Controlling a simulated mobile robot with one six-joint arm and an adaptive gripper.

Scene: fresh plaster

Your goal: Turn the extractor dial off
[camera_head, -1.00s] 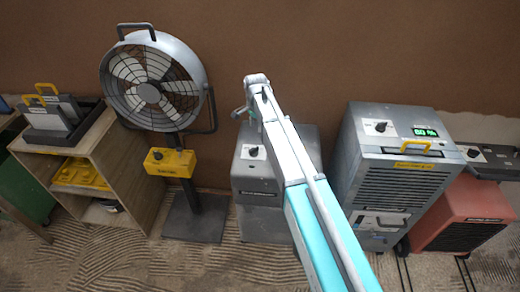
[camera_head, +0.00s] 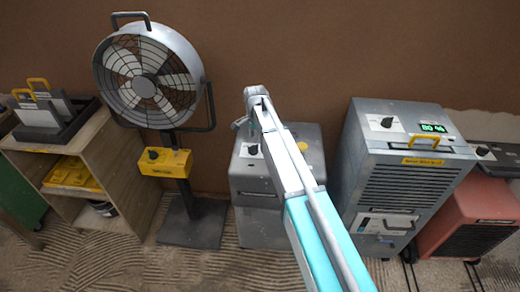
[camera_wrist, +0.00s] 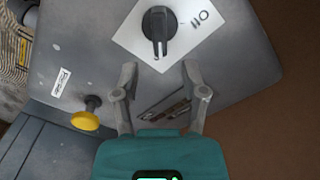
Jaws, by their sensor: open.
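The extractor is a grey metal box (camera_head: 258,181) standing on the floor against the brown wall, partly behind my arm. Its black dial (camera_head: 252,149) sits on a white plate on top. In the wrist view the dial (camera_wrist: 160,28) has a raised ridge pointing down the picture, toward my gripper. In the head view my gripper (camera_head: 240,125) is small and above the extractor top.
A pedestal fan (camera_head: 147,75) with a yellow control box (camera_head: 165,162) stands left. A grey dehumidifier-like unit (camera_head: 405,175) and a red machine (camera_head: 470,215) stand right. A wooden shelf (camera_head: 85,150) is far left.

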